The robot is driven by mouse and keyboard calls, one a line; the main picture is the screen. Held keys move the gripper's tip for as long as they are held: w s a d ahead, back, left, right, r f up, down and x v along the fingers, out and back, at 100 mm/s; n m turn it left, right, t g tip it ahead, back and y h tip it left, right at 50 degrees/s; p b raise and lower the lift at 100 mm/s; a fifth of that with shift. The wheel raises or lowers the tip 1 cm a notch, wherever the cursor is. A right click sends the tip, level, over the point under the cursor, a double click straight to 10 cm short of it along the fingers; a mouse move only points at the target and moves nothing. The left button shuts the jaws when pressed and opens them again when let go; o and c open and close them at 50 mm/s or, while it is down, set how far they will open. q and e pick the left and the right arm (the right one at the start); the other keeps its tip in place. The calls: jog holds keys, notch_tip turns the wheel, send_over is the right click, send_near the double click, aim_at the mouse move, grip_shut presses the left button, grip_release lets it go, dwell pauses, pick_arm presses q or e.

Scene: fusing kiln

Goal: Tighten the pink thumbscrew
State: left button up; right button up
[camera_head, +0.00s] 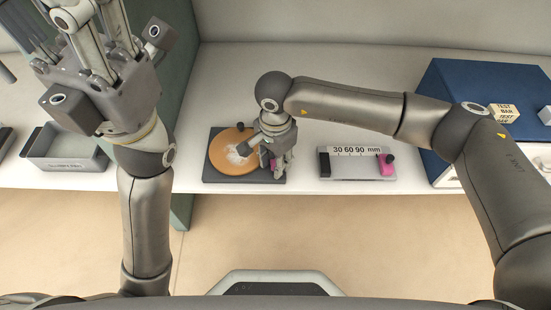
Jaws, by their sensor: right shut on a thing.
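My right gripper (276,162) points down at the right side of an orange disc (224,160) on a dark square base (213,176). It is shut, and a small pink part, seemingly the pink thumbscrew (272,163), shows at its fingers. The fingers hide most of this part, so how far it is screwed in cannot be seen. My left gripper (78,25) is raised at the upper left, away from the disc. Its fingertips run out of the frame at the top.
A gauge marked 30 60 90 mm (355,151) with a pink slider piece (387,168) lies right of the base. A blue box (447,85) bears blocks marked TEST BAR (503,112). A grey tray (66,163) stands at left. The shelf behind the disc is mostly clear.

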jog(key=shift+r, duration=0.1)
jog(key=o, duration=1)
jog(key=shift+r, duration=4)
